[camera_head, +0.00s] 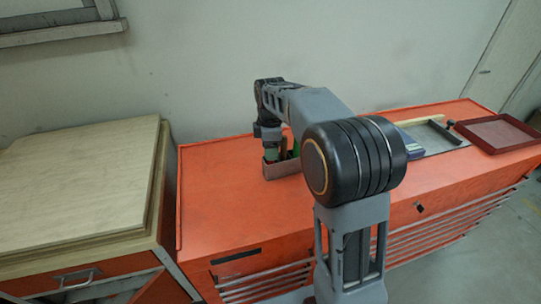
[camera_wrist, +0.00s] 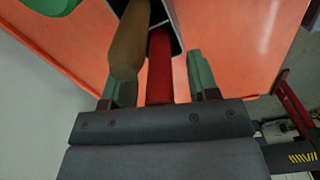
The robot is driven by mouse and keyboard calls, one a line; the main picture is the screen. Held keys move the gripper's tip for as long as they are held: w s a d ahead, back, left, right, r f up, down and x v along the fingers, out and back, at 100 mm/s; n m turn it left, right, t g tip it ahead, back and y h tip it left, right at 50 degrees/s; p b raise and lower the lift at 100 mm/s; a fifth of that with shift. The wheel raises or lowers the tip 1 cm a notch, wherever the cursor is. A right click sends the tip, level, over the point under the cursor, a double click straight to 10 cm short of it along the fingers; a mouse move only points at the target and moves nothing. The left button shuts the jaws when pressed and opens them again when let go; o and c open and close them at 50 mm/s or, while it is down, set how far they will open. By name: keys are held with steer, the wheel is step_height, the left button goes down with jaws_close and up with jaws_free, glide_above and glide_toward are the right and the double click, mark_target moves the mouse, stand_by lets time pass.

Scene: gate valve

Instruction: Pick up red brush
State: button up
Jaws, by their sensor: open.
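The red brush shows in the wrist view as a red handle (camera_wrist: 160,68) standing out of a dark-edged holder (camera_wrist: 178,40). My gripper (camera_wrist: 157,78) is open, with its two grey-green fingers on either side of the red handle in the picture. I cannot tell whether either finger touches it. A wooden handle (camera_wrist: 130,42) stands close on the left and partly overlaps the left finger's side. In the head view my gripper (camera_head: 271,150) is low at the small box-like holder (camera_head: 283,169) on the orange cabinet. The red brush cannot be made out there, and its lower end is hidden.
The orange cabinet top (camera_head: 225,205) is clear in front of the holder. A green object (camera_head: 296,149) stands in the holder. A dark red tray (camera_head: 497,133) and a grey flat tool (camera_head: 435,138) lie at the right. A wooden-topped cabinet (camera_head: 75,185) stands at the left.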

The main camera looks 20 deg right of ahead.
steer(key=shift+f, duration=0.35)
steer(key=c, duration=1)
steer(key=shift+r, duration=5.05)
